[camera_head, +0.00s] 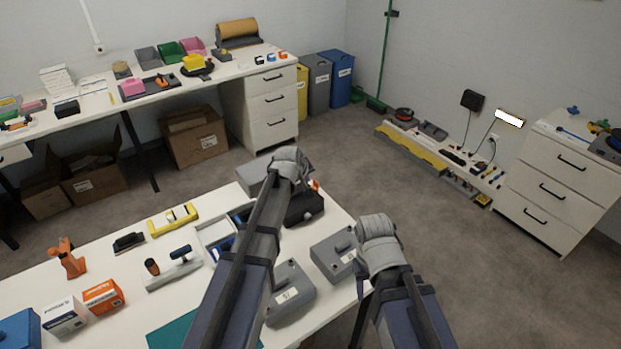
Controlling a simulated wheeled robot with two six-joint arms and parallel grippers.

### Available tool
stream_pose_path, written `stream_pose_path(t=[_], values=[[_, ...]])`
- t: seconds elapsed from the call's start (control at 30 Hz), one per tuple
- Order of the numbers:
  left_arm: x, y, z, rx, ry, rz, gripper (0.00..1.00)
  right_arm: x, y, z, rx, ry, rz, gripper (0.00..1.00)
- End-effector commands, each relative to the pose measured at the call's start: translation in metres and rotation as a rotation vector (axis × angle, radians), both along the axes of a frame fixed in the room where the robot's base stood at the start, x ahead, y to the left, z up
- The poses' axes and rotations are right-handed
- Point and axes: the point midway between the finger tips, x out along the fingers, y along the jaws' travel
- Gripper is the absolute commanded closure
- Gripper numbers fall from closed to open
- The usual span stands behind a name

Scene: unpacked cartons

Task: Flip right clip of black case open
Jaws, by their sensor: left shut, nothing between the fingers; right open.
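A black case (305,210) lies near the far right edge of the white table, partly covered by my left arm. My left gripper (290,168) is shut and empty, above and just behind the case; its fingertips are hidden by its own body. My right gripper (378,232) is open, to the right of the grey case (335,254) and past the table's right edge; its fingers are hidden. The clips of the black case cannot be made out. A small orange-red bit (315,184) shows beside my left gripper.
A white tray (214,233), yellow level (172,219), planes, small boxes (104,296) and an orange tool (68,258) stand on the left of the table (125,268). The floor right of the table is clear.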

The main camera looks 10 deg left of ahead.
Motion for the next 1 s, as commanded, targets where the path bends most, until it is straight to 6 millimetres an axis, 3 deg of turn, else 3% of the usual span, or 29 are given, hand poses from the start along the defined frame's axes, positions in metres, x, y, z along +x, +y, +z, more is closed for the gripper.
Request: stream_pose_path(t=[0.57, 1.0], values=[[0.006, 0.0, -0.007, -0.003, -0.003, 0.003, 1.0, 0.0, 0.0, -0.008, 0.0, 0.0, 0.0, 0.5], [0.042, -0.003, -0.058, -0.003, -0.003, 0.003, 1.0, 0.0, 0.0, -0.059, 0.0, 0.0, 0.0, 0.5]])
